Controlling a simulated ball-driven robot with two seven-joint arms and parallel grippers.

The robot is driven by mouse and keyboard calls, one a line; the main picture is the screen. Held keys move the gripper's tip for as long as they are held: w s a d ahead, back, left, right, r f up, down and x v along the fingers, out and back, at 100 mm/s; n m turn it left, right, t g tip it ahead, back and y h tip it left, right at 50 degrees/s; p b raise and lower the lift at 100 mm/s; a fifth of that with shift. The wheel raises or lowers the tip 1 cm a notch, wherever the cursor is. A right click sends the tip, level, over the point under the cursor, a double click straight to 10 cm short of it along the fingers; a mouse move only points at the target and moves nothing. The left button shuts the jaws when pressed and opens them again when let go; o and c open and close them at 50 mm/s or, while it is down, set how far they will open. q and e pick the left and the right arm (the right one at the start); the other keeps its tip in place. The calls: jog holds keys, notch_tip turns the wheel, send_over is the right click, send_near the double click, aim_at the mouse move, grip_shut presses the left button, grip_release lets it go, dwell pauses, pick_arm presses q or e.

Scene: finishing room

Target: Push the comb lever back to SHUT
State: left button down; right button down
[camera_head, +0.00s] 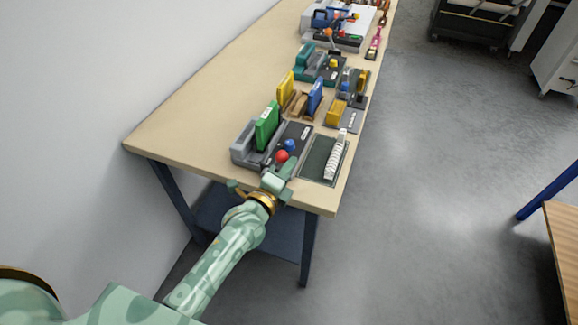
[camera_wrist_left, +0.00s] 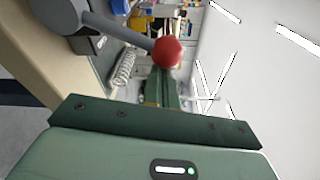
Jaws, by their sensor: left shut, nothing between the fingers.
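The nearest machine (camera_head: 243,151) is grey and dark, with a green upright panel (camera_head: 267,126), and stands at the near end of the bench. It carries a red ball knob (camera_head: 282,156) and a blue ball knob (camera_head: 290,145). I cannot tell from the labels which is the comb lever. My left gripper (camera_head: 288,167) is at the machine's near side, close beside the red knob. In the left wrist view the red knob (camera_wrist_left: 167,52) sits on a grey rod (camera_wrist_left: 120,30), by the shut, empty fingers (camera_wrist_left: 162,88); contact is unclear. My right gripper is out of view.
A white coil (camera_head: 335,155) lies on a dark tray (camera_head: 318,158) right of the machine. More machines, with yellow and blue panels (camera_head: 315,98), stand farther along the wooden bench (camera_head: 190,110). A wall is at left; open grey floor is at right.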

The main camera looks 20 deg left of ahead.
pick_arm(q)
jog(key=shift+a+r+n, duration=0.2)
jog(key=shift+n, duration=0.1)
jog(key=shift+a+r+p, duration=0.1)
jog(key=shift+r+p, duration=0.05)
jog(key=shift+p, duration=0.15)
jog(key=shift+a+r+n+p, duration=0.35)
jog(key=shift+a+n+p, duration=0.15)
jog(key=shift+n, duration=0.2)
jog(key=a+n+t+p, duration=0.1)
jog(key=a+n+p, duration=0.1)
jog(key=a+n, duration=0.5)
jog(key=shift+w+a+r, duration=0.15)
jog(key=shift+a+r, duration=0.15)
jog(key=shift+r, duration=0.1)
